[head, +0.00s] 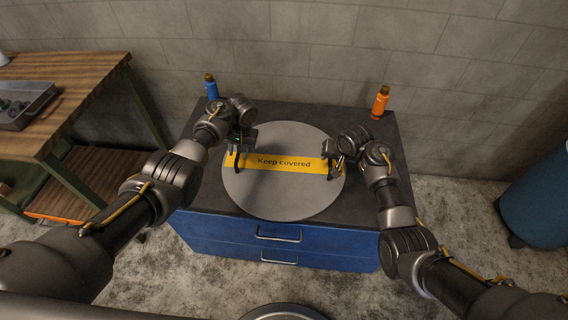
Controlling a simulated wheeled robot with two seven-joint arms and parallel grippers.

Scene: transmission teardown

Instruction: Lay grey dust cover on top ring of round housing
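The grey dust cover (285,194) is a large flat disc with a yellow band reading "Keep covered" across it. It is over the dark top of a blue cabinet. My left gripper (239,158) is at the left end of the band, with dark fingers pointing down at the cover. My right gripper (334,165) is at the right end of the band, close to the cover's right edge. Whether either gripper is shut on the cover is too small to tell. The round housing is not visible; whatever lies under the cover is hidden.
The blue cabinet (232,231) has drawers with metal handles. A blue bottle (211,89) and an orange bottle (380,102) stand at its back corners. A wooden bench (75,85) with a grey tray (24,104) is at left, a blue drum (540,203) at right. A block wall rises behind.

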